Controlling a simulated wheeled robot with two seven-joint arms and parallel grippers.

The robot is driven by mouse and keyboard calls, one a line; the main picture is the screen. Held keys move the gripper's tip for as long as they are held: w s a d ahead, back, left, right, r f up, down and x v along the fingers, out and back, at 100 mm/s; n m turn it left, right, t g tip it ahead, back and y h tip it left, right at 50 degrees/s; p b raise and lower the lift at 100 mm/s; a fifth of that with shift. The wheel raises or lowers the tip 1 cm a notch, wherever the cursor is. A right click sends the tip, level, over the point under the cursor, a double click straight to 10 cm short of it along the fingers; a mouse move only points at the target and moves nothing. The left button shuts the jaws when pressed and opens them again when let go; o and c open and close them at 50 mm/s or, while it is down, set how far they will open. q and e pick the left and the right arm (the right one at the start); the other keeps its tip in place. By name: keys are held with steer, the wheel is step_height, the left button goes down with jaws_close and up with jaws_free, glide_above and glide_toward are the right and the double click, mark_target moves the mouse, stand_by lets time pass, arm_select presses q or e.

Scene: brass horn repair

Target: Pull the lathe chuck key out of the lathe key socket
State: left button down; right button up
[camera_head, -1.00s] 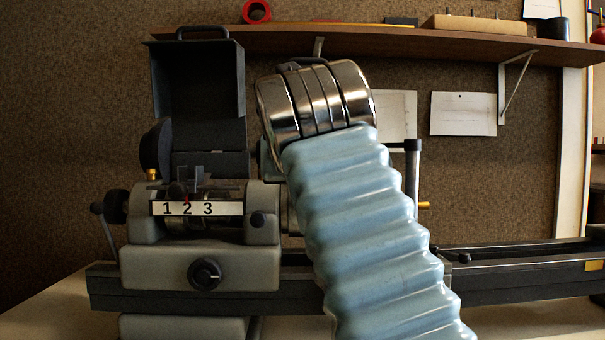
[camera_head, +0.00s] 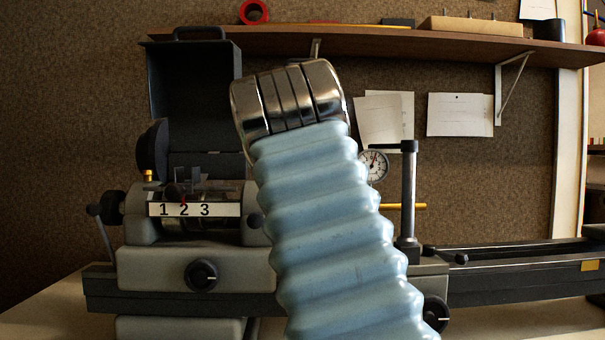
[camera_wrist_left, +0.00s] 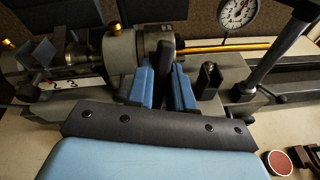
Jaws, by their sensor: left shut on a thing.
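In the left wrist view, the two blue fingers of my left gripper (camera_wrist_left: 166,88) are closed on a dark upright handle, which I take for the lathe chuck key (camera_wrist_left: 165,45). The handle rises above the fingertips beside the grey lathe chuck (camera_wrist_left: 124,48). The key's lower end and its socket are hidden by the fingers, so I cannot tell whether the key is seated. In the head view my blue ribbed arm and chrome wrist hide the chuck, the key and the gripper. My right gripper is in neither view.
The lathe headstock (camera_head: 195,262) with its 1-2-3 label stands left of my arm. A dial gauge (camera_head: 374,165), a dark post (camera_head: 409,195) and a brass rod stand close on the right. A shelf (camera_head: 380,42) runs above. A red-topped round tin (camera_wrist_left: 279,162) sits low right.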

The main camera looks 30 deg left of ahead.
arm_select(q)
steer(key=shift+n, duration=0.8)
steer(key=shift+s+r, duration=0.1)
